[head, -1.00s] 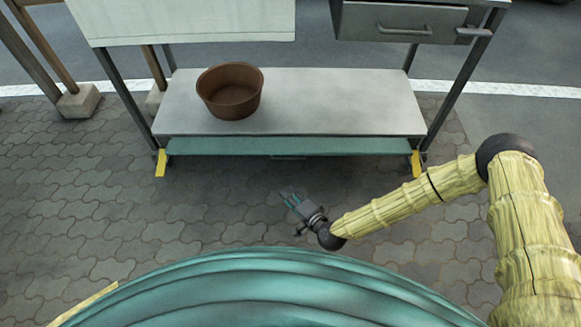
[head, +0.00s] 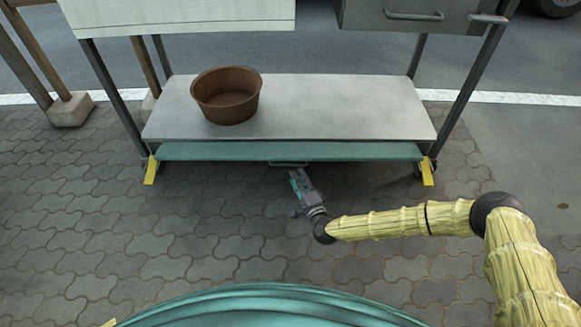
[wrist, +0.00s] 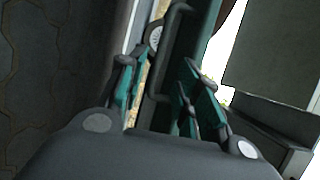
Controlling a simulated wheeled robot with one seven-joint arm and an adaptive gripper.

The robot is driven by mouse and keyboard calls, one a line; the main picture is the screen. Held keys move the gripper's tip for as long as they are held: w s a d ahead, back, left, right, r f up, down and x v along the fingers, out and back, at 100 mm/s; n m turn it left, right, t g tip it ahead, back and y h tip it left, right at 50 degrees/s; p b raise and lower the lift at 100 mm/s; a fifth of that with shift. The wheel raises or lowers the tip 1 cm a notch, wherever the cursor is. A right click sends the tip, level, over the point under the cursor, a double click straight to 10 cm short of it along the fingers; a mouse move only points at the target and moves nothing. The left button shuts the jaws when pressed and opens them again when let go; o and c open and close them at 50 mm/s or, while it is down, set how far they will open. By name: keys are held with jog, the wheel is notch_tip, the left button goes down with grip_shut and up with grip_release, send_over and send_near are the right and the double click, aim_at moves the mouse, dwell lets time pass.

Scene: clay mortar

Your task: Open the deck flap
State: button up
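The deck flap is a teal panel (head: 220,151) along the front edge of the low grey shelf, shut flat below it. Its dark bar handle (head: 288,164) sits at the lower middle of the flap. My gripper (head: 298,176) is just below and in front of the handle. In the wrist view my gripper (wrist: 162,82) is open, with teal-padded fingers apart. There the dark handle (wrist: 172,30) and the teal flap (wrist: 212,32) run into the space ahead of the fingers. I cannot tell whether any finger touches the handle.
A brown bowl (head: 226,96) stands on the grey shelf (head: 340,105). Yellow brackets (head: 151,170) mark both lower front corners beside dark legs. A grey drawer (head: 412,15) hangs above right. Open paving (head: 120,230) lies in front.

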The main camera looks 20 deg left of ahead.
aim_at(291, 164)
jog(key=b+x, duration=0.2)
jog(key=x, duration=0.5)
jog(key=shift+w+a+b, duration=0.3)
jog(key=shift+b, duration=0.05)
grip_shut()
